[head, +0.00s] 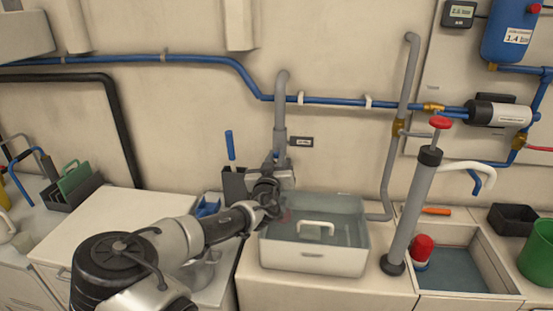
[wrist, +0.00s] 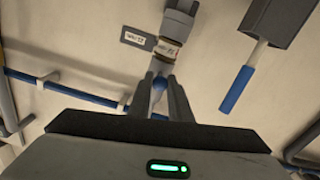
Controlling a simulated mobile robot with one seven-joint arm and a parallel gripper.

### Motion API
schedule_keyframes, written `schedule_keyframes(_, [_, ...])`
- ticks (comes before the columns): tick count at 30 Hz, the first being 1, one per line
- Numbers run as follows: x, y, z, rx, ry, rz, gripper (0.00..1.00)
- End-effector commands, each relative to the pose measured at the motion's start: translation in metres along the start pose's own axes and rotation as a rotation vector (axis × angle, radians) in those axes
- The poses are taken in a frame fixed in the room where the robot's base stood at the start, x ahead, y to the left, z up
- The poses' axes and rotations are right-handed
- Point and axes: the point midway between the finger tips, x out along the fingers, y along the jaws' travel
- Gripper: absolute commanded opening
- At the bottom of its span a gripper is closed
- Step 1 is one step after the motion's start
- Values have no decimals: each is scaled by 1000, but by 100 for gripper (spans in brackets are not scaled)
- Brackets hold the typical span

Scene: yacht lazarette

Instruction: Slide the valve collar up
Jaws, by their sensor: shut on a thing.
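The grey vertical pipe (head: 281,105) on the wall has a wider grey fitting low on it, with a small dark tag beside it (head: 300,141). In the head view my gripper (head: 282,172) is at the lower end of the pipe, and my wrist hides much of the collar.
A grey holder (head: 235,184) with a blue-handled tool (head: 230,145) stands close left of my gripper. A grey pump (head: 415,210) stands farther right. A blue pipe (head: 335,102) crosses the wall.

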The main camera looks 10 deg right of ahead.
Motion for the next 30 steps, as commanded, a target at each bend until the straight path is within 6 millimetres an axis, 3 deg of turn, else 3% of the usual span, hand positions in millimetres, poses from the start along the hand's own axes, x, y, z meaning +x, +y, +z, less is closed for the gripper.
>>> schedule_keyframes(3, [0, 5, -28, 8, 2, 1, 0])
schedule_keyframes(9, [0, 10, -53, 5, 1, 0, 0])
schedule_keyframes(19, [0, 11, -54, 1, 1, 0, 0])
schedule_keyframes(20, [0, 11, -54, 1, 1, 0, 23])
schedule_keyframes(21, [0, 11, -54, 1, 1, 0, 26])
schedule_keyframes(30, [-1, 10, -54, 1, 1, -1, 26])
